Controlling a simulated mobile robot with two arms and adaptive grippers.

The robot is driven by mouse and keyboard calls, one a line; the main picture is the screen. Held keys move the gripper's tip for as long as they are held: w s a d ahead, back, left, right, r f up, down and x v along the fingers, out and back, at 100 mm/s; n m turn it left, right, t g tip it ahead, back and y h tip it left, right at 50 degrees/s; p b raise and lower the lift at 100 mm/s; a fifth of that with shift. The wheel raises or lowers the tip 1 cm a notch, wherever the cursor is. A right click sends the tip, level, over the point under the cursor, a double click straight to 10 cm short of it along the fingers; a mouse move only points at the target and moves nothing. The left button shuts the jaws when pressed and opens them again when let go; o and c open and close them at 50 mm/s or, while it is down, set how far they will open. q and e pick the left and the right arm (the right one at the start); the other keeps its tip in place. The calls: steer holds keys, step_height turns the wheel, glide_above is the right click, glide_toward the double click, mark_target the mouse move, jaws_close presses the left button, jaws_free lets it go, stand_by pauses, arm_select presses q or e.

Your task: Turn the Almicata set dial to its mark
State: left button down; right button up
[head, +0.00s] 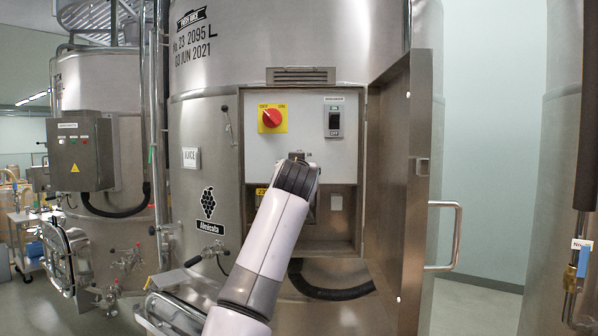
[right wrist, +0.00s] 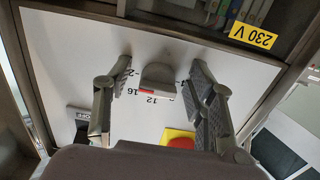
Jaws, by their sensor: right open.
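The Almicata set dial (right wrist: 158,78) is a grey knob on the white panel, with printed numbers around it; 12 and 16 are readable. A small red mark (right wrist: 146,91) shows at the knob's edge near these numbers. My right gripper (right wrist: 157,68) is open, with one finger on each side of the dial and a visible gap to each. In the head view my right gripper (head: 297,160) is at the panel's lower edge and hides the dial. The Almicata vat (head: 208,222) carries a grape label. My left gripper is not in view.
A red rotary switch on a yellow plate (head: 270,118) and a black switch (head: 334,122) sit above my gripper. The open cabinet door (head: 395,200) stands close on the right. A black hose (head: 330,291) hangs below the cabinet.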

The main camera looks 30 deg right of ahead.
steer(key=shift+s+a+r, duration=0.35)
steer(key=shift+s, duration=0.1)
steer(key=shift+c, duration=0.2)
steer(key=shift+w+d+f, duration=0.15)
steer(key=shift+w+d, duration=0.05)
steer(key=shift+w, duration=0.05)
steer(key=c, duration=1.1)
